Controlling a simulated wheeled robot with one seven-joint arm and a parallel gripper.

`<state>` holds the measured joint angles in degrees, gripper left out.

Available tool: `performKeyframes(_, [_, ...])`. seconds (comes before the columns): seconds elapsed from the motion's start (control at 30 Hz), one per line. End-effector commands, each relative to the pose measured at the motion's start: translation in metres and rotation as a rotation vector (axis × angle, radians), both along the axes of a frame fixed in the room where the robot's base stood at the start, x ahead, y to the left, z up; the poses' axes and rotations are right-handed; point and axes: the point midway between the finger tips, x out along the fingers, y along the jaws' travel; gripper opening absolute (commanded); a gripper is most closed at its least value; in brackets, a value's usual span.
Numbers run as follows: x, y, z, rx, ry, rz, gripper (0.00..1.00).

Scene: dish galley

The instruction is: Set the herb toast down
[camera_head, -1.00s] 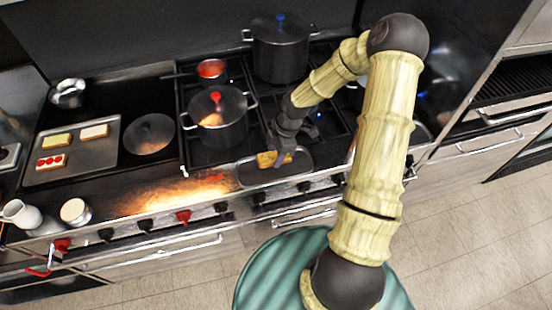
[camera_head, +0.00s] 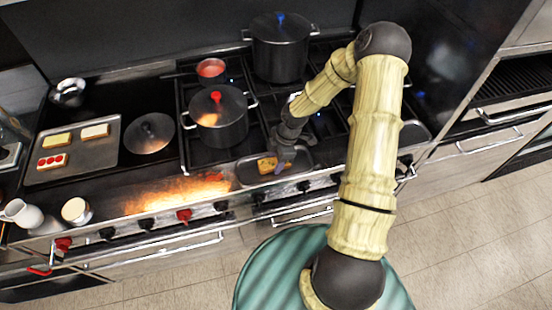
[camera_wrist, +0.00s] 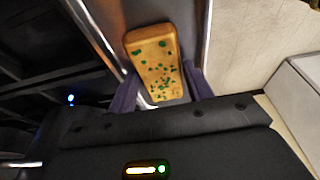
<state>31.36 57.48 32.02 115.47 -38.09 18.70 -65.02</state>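The herb toast (camera_head: 267,165) is a golden slice with green flecks. It appears to lie in the small dark tray (camera_head: 244,174) at the front of the stove. In the wrist view the toast (camera_wrist: 155,62) extends ahead of my gripper (camera_wrist: 162,88). The two purple fingers stand either side of its near end, with a gap showing at the left finger. My gripper looks open. In the head view my gripper (camera_head: 282,162) is low over the tray at the toast's right end. Exact finger contact on the right is hard to tell.
A black pot with a red knob (camera_head: 218,118) stands behind the tray on the left, and a larger pot (camera_head: 279,50) at the back. A baking tray (camera_head: 108,156) with several toasts is at far left. Stove knobs line the front edge.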

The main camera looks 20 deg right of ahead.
Motion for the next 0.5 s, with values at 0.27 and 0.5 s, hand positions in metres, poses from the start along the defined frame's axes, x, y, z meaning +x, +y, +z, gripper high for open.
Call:
performKeyframes(0.27, [0.000, -0.001, 0.000, 0.000, 0.000, -0.002, 0.56])
performKeyframes(0.5, [0.001, -0.001, 0.014, 0.000, -0.003, 0.003, 0.56])
